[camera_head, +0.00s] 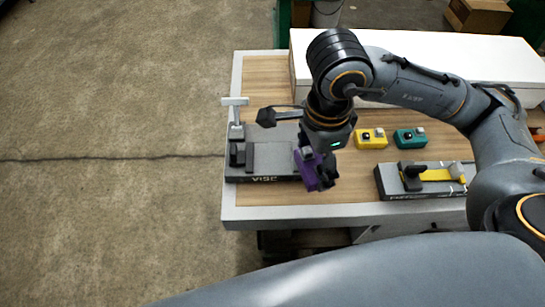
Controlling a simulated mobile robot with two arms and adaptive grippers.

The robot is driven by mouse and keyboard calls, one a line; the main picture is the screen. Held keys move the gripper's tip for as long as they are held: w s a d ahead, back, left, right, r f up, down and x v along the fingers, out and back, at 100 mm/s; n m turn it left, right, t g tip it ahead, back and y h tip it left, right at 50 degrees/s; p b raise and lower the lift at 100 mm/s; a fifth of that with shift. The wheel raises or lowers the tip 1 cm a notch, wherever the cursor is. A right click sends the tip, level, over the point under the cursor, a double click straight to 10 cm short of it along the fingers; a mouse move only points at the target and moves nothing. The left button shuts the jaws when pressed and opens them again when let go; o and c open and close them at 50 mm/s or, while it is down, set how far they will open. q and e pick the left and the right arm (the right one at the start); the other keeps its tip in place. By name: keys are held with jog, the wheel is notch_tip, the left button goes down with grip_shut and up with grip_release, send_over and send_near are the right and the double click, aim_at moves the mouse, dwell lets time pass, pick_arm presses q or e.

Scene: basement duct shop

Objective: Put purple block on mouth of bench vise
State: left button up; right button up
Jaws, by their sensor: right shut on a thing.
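The purple block (306,172) is in my right gripper (325,180), which is shut on it. The block is tilted and stands beside the right end of the bench vise (270,160); I cannot tell whether it touches the vise. The grey vise sits at the left front of the bench, with a light T-shaped handle (235,108) at its back left. My right arm and gripper hide part of the vise's right side. My left gripper is not in view.
The wooden bench (275,198) has a pale rim. A yellow block (370,139) and a teal block (409,138) sit right of the gripper. A grey fixture with a yellow strip (440,175) lies at the front right. A long white box (430,60) stands behind.

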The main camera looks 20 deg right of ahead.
jog(key=shift+s+a+r+m, duration=0.1)
jog(key=shift+s+m, duration=0.15)
jog(key=shift+m, duration=1.25)
jog(key=shift+w+a, duration=0.1)
jog(key=shift+w, duration=0.05)
jog(key=w+a+f+p, duration=0.2)
jog(key=w+f+p, duration=0.1)
jog(key=w, duration=0.4)
jog(key=p, duration=0.1)
send_over(273, 158)
jog(key=s, duration=0.1)
notch_tip(273, 158, down, 5)
jog(key=shift+d+f, duration=0.1)
jog(key=shift+f, duration=0.1)
jog(key=shift+w+f, duration=0.35)
jog(key=shift+f, duration=0.15)
notch_tip(273, 158, down, 3)
jog(key=shift+w+r+p, duration=0.1)
jog(key=shift+w+p, duration=0.05)
jog(key=shift+p, duration=0.95)
jog(key=shift+f, duration=0.35)
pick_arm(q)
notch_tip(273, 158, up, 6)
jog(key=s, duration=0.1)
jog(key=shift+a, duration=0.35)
